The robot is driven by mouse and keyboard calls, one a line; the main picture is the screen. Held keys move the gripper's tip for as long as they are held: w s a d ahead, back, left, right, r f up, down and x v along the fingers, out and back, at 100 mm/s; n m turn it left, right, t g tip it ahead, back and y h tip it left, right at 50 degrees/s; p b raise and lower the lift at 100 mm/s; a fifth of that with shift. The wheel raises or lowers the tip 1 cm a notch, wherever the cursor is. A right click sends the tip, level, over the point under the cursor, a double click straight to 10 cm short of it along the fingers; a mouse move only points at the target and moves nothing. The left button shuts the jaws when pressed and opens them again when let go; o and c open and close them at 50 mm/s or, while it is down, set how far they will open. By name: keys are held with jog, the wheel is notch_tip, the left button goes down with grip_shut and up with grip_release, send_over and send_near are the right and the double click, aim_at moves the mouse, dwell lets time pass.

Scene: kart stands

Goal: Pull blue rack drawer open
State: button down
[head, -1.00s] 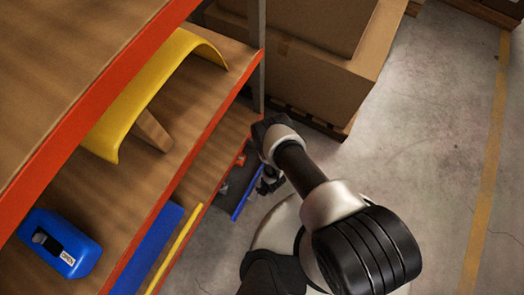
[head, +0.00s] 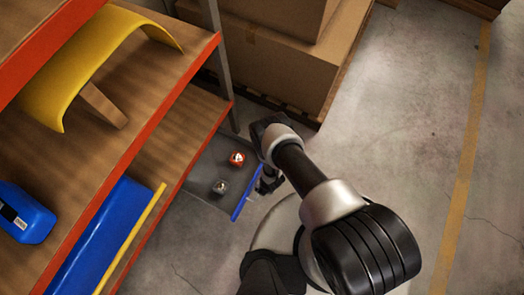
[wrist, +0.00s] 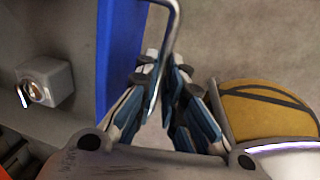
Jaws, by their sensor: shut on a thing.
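The drawer with the blue front (head: 247,193) stands pulled out from the low part of the rack, its grey floor (head: 205,168) showing. My gripper (head: 269,181) is at the outer side of that front, partly hidden by my arm. In the wrist view the blue front (wrist: 118,50) is left of my gripper (wrist: 165,82). The fingers are shut on a thin metal handle (wrist: 174,30) that runs between them.
The rack shelves with orange edges (head: 150,110) fill the left, holding a yellow curved panel (head: 85,50), a blue canister (head: 25,215) and a blue panel (head: 98,240). Cardboard boxes (head: 270,75) stand on a pallet behind. Concrete floor (head: 400,130) is free at right.

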jog(key=c, duration=1.7)
grip_release()
jog(key=r, duration=0.4)
jog(key=d+r, duration=0.1)
jog(key=r, duration=0.3)
jog(key=s+d+r, duration=0.1)
jog(key=r, duration=0.2)
jog(key=shift+r, duration=0.4)
jog(key=shift+w, duration=0.1)
